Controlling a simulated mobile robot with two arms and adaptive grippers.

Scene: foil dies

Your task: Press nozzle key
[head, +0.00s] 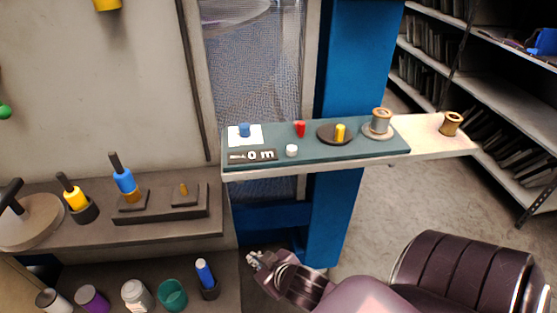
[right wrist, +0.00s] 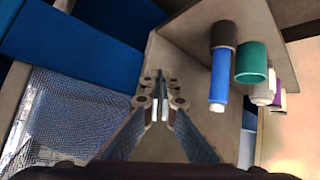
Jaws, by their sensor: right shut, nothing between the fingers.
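A teal panel (head: 350,148) on a pale shelf carries several small controls: a blue button (head: 244,130) on a white square, a red peg (head: 300,129), a white button (head: 292,151), and a yellow peg (head: 340,132) on a black disc. A dark plate with white marks (head: 253,155) lies at its front left. I cannot tell which of these is the nozzle key. My right gripper (head: 253,258) is below the panel, apart from it, shut and empty. In the right wrist view its fingers (right wrist: 160,112) are together. My left gripper is out of view.
A grey spool (head: 381,121) stands on the panel's right end and a brown spool (head: 450,124) on the pale shelf. A brown bench (head: 60,230) at left holds tools. A blue post (head: 352,70) stands behind the panel. A blue-and-black holder (right wrist: 220,80) shows in the wrist view.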

